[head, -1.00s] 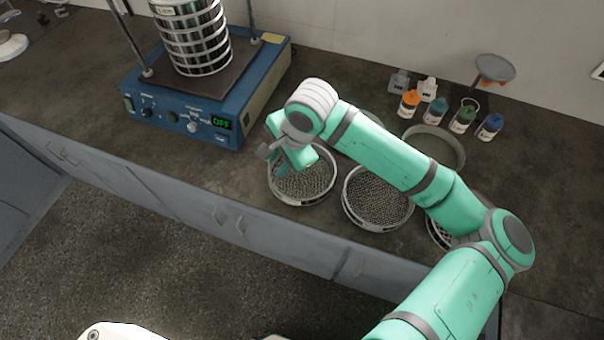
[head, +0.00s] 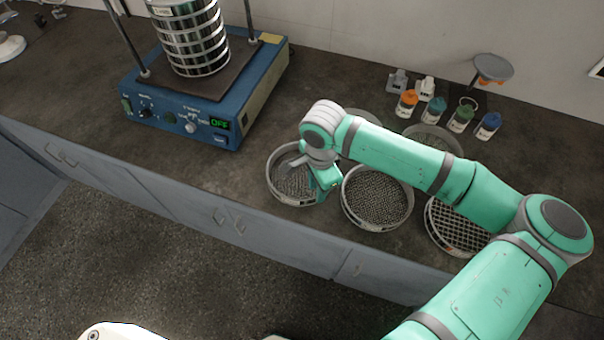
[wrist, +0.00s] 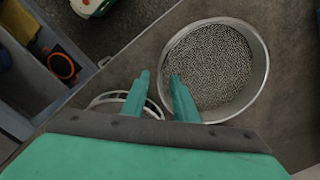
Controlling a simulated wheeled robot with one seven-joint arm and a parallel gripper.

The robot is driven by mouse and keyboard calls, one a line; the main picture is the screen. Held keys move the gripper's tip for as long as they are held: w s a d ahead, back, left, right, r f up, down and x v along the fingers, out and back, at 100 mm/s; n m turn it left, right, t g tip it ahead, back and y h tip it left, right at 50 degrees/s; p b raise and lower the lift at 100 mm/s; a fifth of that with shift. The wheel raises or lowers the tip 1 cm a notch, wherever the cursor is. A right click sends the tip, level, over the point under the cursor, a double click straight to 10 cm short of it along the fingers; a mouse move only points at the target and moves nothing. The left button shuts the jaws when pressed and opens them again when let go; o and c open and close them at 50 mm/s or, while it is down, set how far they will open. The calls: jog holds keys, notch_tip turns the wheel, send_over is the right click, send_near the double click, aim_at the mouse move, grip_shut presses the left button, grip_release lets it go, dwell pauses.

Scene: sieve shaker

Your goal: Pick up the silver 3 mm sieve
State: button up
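Several round, silver-rimmed sieves stand on the dark counter. The front row holds a left sieve (head: 286,188), a middle sieve (head: 377,199) and a coarser right sieve (head: 455,228). No size marking is legible, so I cannot tell which is 3 mm. My gripper (head: 325,182) is at the right side of the left sieve, beside the middle one, and partly hides the left one. In the wrist view my gripper (wrist: 160,78) has its fingers apart with nothing held. A fine-mesh sieve (wrist: 212,65) lies ahead, its near rim appearing between the fingertips; contact cannot be told.
Two more sieves stand behind, one mostly hidden by my arm, the other (head: 437,137) partly. A blue shaker (head: 190,115) with a sieve stack (head: 192,40) stands left, its display reading OFF. Small bottles (head: 461,117) stand at the back right. Counter between shaker and sieves is clear.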

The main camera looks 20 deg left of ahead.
jog(key=shift+s+a+f, duration=0.15)
jog(key=shift+f, duration=2.1)
grip_shut()
jog(key=shift+w+r, duration=0.15)
jog(key=shift+w, duration=0.05)
